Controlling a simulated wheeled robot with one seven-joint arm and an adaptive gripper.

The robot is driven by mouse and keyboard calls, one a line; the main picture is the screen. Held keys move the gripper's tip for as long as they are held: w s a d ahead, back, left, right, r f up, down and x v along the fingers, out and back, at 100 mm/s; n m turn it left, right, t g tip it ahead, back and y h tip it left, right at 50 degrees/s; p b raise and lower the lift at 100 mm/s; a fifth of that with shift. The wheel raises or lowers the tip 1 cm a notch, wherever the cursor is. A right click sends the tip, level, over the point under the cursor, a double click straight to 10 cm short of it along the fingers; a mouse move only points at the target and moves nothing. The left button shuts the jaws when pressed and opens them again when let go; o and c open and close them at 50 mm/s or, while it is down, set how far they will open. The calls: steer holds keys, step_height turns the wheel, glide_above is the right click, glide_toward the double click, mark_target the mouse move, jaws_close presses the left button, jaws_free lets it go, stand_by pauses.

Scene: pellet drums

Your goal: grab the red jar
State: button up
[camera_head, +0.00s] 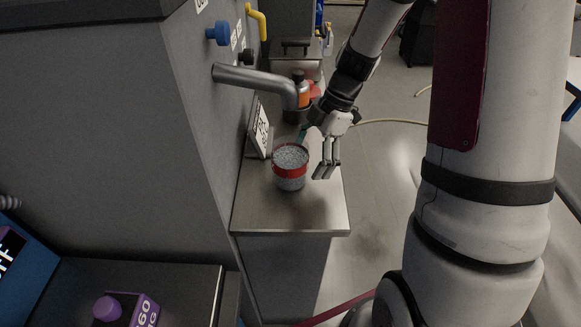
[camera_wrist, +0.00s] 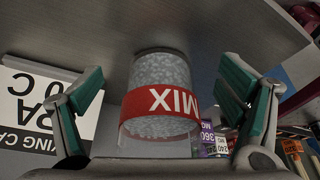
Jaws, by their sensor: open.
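The red jar (camera_head: 289,171) is a clear cylinder filled with grey pellets, with a red band around it. It stands upright on the metal counter in the camera_head view. In the wrist view the jar (camera_wrist: 160,98) appears upside down, its red band reading "MIX". My gripper (camera_head: 326,172) is open just to the right of the jar in the camera_head view. In the wrist view the two green-padded fingers (camera_wrist: 163,92) are spread to either side of the jar, with gaps between pads and jar.
The metal counter (camera_head: 290,217) runs along a grey cabinet (camera_head: 110,130). A grey pipe spout (camera_head: 255,79) juts out above it, with an orange bottle (camera_head: 302,92) behind. A white sign (camera_head: 260,130) leans near the jar. The counter's front is clear.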

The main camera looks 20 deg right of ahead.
mark_target(290, 167)
steer(key=a, duration=0.3)
steer(key=a+p, duration=0.1)
steer(key=a, duration=0.1)
steer(key=shift+s+f, duration=0.25)
steer(key=shift+f, duration=0.15)
steer(key=shift+a+f, duration=0.1)
steer(key=shift+f, duration=0.05)
steer(key=c, duration=1.3)
